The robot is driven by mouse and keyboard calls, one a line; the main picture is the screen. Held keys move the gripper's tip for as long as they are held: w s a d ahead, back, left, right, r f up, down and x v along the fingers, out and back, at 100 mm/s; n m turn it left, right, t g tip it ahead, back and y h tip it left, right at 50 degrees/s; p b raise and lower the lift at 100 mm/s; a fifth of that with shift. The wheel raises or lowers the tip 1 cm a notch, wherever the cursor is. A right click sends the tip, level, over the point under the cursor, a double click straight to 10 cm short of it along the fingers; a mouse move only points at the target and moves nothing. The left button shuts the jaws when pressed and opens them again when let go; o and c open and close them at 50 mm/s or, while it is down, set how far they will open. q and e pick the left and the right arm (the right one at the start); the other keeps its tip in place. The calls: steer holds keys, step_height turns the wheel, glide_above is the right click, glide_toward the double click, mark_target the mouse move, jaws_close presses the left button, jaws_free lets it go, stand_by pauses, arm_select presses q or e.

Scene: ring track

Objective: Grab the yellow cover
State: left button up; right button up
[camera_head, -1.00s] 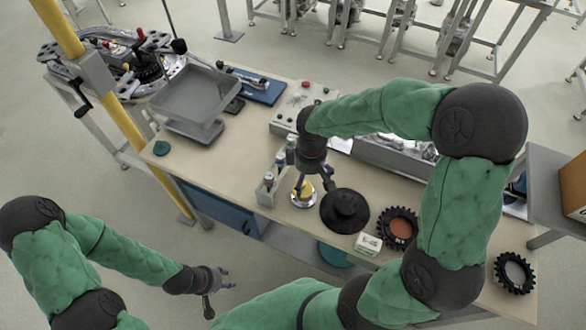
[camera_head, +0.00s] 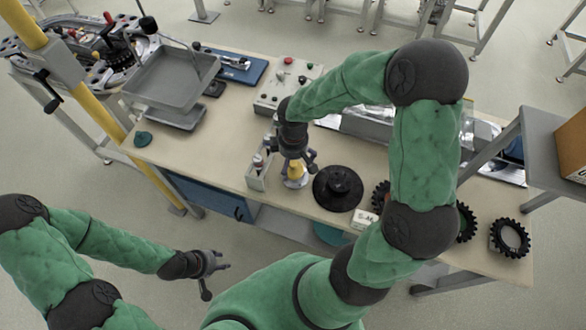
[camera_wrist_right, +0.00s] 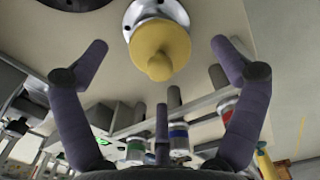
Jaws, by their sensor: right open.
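The yellow cover (camera_head: 295,171) sits on a round metal flange on the table, left of a black disc, and is partly hidden by my right gripper in the head view. In the right wrist view the yellow cover (camera_wrist_right: 160,46) has a rounded knob and lies between and beyond the spread fingers, at the upper middle. My right gripper (camera_head: 298,163) is open and empty, pointing down just over the cover, with no contact visible. My left gripper (camera_head: 218,280) is open and empty, away from the table at the lower left.
A black domed disc (camera_head: 338,187) lies close right of the cover. Black gears (camera_head: 510,238) lie at the right end. A control box (camera_head: 287,85) and grey tray (camera_head: 172,78) stand further back.

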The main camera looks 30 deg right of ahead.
step_height(320, 180, down, 3)
steer(key=shift+r, duration=0.2)
steer(key=shift+c, duration=0.3)
steer(key=c, duration=1.2)
steer(key=shift+o, duration=0.2)
steer(key=shift+r, duration=0.15)
